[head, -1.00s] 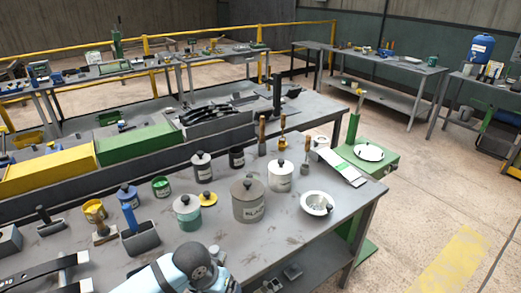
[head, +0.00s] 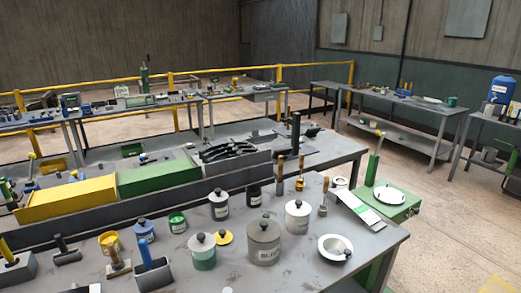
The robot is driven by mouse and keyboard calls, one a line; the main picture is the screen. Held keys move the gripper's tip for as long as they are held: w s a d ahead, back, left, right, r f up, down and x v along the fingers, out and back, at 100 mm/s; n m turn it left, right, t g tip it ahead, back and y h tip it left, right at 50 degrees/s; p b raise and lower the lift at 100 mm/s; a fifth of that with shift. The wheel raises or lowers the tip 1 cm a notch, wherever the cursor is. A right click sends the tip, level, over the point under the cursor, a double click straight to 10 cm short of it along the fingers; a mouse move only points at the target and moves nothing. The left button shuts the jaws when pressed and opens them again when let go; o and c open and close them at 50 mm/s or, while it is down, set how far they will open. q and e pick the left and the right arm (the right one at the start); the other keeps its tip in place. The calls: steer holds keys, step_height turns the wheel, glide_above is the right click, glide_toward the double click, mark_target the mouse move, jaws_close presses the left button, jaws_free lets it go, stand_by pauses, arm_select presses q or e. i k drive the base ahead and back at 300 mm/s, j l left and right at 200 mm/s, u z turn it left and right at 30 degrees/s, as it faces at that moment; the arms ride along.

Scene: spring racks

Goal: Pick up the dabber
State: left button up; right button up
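No object in the head view is plainly marked as the dabber. Candidates on the near grey table are upright wooden-handled tools: one with a dark base (head: 280,174), one with a yellow base (head: 300,172) and a shorter one (head: 324,196). They stand behind the lidded pots. A wooden-handled brush-like tool (head: 118,259) stands at the near left. A white bowl (head: 332,243) at the right front holds something with a dark knob. Neither of my grippers shows.
A large grey lidded pot (head: 264,243), a white pot (head: 297,217) and a teal-and-white pot (head: 202,254) crowd the table's middle. Yellow (head: 68,197) and green (head: 158,176) boxes stand behind. A green stand (head: 395,206) adjoins the right side. Bare tabletop lies at the front right.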

mark_target(117, 263)
steer(key=u, duration=1.25)
